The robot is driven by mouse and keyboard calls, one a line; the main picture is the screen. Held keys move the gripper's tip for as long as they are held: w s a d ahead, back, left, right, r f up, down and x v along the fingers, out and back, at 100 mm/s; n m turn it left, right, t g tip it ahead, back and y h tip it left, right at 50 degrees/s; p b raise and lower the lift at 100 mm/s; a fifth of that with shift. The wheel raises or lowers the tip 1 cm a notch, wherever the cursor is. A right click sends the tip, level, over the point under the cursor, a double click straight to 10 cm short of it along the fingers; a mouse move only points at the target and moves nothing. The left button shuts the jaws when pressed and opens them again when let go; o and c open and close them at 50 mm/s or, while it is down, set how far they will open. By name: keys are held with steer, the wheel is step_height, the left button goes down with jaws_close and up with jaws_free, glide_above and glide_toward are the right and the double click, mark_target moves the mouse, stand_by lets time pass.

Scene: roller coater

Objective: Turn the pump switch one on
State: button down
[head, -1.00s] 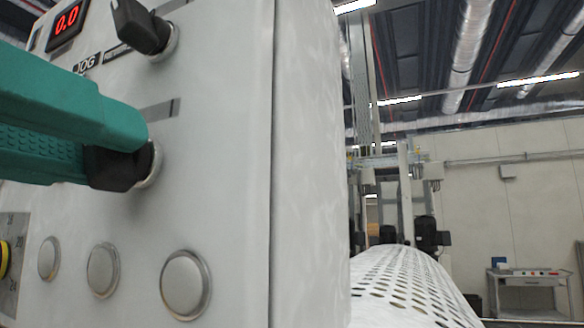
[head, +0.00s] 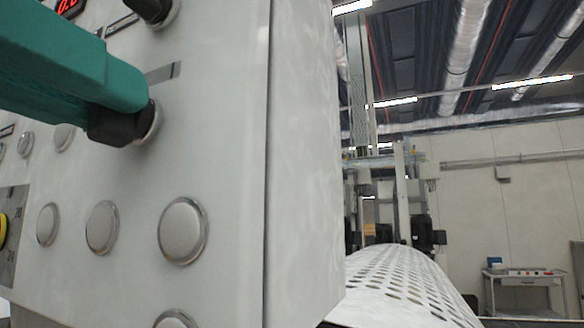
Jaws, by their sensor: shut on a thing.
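A black rotary switch (head: 118,127) with a metal collar sits on the light grey control panel (head: 225,120), at the left in the head view. My gripper (head: 122,102), with teal fingers, reaches in from the left and is shut on this switch. The fingers hide much of the knob, so its exact setting cannot be told. A dark label plate is above right of it, too oblique to read. Another black switch (head: 150,8) is above it, cut off by the top edge.
Several round silver buttons (head: 183,230) sit below the switch, with part of a yellow dial (head: 3,228) at far left. A red display (head: 66,4) is at top left. Beyond the panel edge are a perforated white roller (head: 400,280) and a cart (head: 524,290).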

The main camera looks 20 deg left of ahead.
steer(key=shift+d+f+m+b, duration=0.15)
steer(key=shift+m+b, duration=1.25)
steer(key=shift+m, duration=0.9)
steer(key=shift+d+r+m+b, duration=0.1)
steer(key=shift+m+b, duration=1.3)
steer(key=shift+m, duration=0.9)
steer(key=c, duration=1.1)
jaws_free()
steer(key=s+b, duration=0.2)
steer(key=s, duration=0.8)
steer(key=shift+s+a, duration=0.4)
steer(key=shift+a, duration=0.05)
